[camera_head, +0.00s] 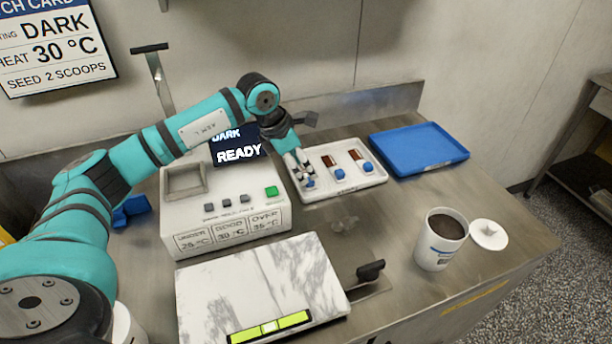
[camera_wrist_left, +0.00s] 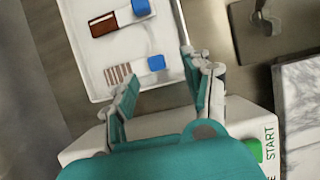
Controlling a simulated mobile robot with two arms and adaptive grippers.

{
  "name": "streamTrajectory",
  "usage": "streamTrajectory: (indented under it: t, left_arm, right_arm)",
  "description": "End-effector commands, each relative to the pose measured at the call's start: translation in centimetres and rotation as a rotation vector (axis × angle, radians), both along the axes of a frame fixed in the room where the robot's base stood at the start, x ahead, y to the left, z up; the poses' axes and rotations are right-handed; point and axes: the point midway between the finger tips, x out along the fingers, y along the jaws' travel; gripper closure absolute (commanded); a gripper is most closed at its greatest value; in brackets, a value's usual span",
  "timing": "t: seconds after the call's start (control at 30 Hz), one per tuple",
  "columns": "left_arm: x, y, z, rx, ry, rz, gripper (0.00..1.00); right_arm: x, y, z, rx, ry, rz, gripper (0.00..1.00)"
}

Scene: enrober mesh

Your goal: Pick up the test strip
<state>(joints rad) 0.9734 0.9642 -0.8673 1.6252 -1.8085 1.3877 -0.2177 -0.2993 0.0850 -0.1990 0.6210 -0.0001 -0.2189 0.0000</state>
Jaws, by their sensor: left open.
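Test strips with blue grips lie in a white tray. The nearest strip, at the tray's left end, has a blue grip (camera_head: 309,183); in the left wrist view this strip (camera_wrist_left: 120,73) is pale with brown stripes. Another strip (camera_wrist_left: 110,22) beside it has a solid brown end. My left gripper (camera_head: 298,165) points down over the tray's left end. In the left wrist view its open fingers (camera_wrist_left: 160,66) stand either side of the striped strip's blue grip, with gaps visible; contact is not seen. In the head view the gripper partly hides this strip. My right gripper is not in view.
The white tray (camera_head: 345,188) stands between a machine (camera_head: 225,226) reading DARK READY and a blue tray (camera_head: 418,146). A marble slab (camera_head: 260,280), a black-handled tool (camera_head: 370,271), a cup of dark contents (camera_head: 441,245) and a white lid (camera_head: 489,235) stand nearer the front.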

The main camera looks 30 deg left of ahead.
Motion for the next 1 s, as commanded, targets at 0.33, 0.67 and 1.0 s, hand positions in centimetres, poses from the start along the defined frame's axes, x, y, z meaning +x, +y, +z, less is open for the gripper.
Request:
streamTrajectory:
  t: [0.33,0.67,1.0]
  left_arm:
    - [1.5,-0.7,-4.1,-0.002,0.001,0.0,0.5]
    - [1.7,-0.7,-4.9,0.0,0.0,0.001,0.5]
    - [1.7,-0.7,-4.8,0.0,0.0,0.001,0.94]
  right_arm:
    - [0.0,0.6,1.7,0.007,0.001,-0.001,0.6]
    - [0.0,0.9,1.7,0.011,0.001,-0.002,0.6]
    - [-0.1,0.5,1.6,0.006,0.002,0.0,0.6]
